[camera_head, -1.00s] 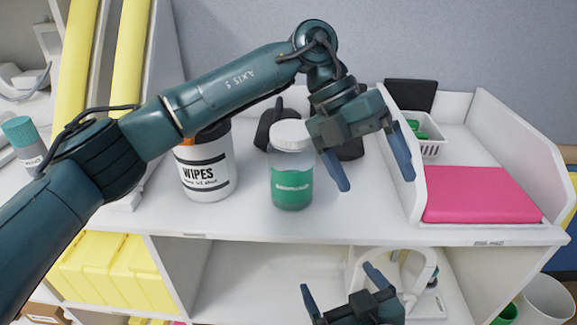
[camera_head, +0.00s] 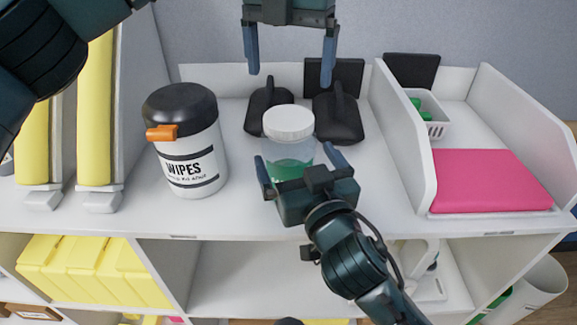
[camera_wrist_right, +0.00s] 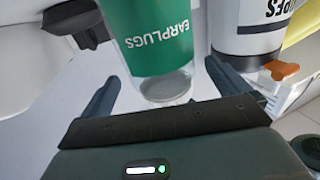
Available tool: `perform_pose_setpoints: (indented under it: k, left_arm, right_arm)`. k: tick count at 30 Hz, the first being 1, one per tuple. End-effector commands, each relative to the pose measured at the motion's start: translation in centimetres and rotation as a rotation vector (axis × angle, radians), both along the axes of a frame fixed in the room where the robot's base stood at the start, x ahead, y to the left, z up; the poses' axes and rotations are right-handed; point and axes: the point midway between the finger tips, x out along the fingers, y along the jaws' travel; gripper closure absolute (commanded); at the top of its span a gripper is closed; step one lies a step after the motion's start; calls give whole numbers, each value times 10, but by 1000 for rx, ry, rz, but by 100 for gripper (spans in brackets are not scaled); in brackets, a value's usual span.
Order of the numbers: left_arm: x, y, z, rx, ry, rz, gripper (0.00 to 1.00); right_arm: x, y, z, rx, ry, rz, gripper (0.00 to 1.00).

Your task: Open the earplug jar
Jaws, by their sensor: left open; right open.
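The earplug jar (camera_head: 288,150) stands upright on the white shelf top, with a white lid (camera_head: 288,122) on it. My right gripper (camera_head: 300,162) is open in front of the jar, a finger toward each side of its lower body, and it hides part of the green label. In the right wrist view the jar (camera_wrist_right: 155,45) shows its green "EARPLUGS" label between and beyond the open fingers (camera_wrist_right: 160,92). I cannot tell whether the fingers touch it. My left gripper (camera_head: 290,60) is open and empty, fingers pointing down, above and behind the lid.
A wipes canister (camera_head: 188,150) with a black lid stands left of the jar. Black objects (camera_head: 338,120) stand close behind the jar. At right are a white-walled tray with a pink pad (camera_head: 490,180) and a small white basket (camera_head: 432,115). Yellow boxes (camera_head: 90,268) fill the lower shelf.

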Motion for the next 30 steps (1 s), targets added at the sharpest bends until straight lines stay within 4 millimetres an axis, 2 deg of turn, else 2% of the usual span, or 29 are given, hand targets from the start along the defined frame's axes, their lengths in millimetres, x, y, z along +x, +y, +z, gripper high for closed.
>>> perform_pose_setpoints:
  k: [3,9,21,30]
  left_arm:
    - [0,0,0,-1,0,-1,8]
    - [0,0,0,-1,0,-1,8]
    - [0,0,0,-1,0,-1,8]
    - [0,0,0,-1,0,-1,8]
  right_arm:
    - [21,7,1,-1,-3,0,0]
    - [42,14,0,0,0,0,0]
    - [49,16,0,0,0,0,0]
    - [48,16,0,0,0,0,24]
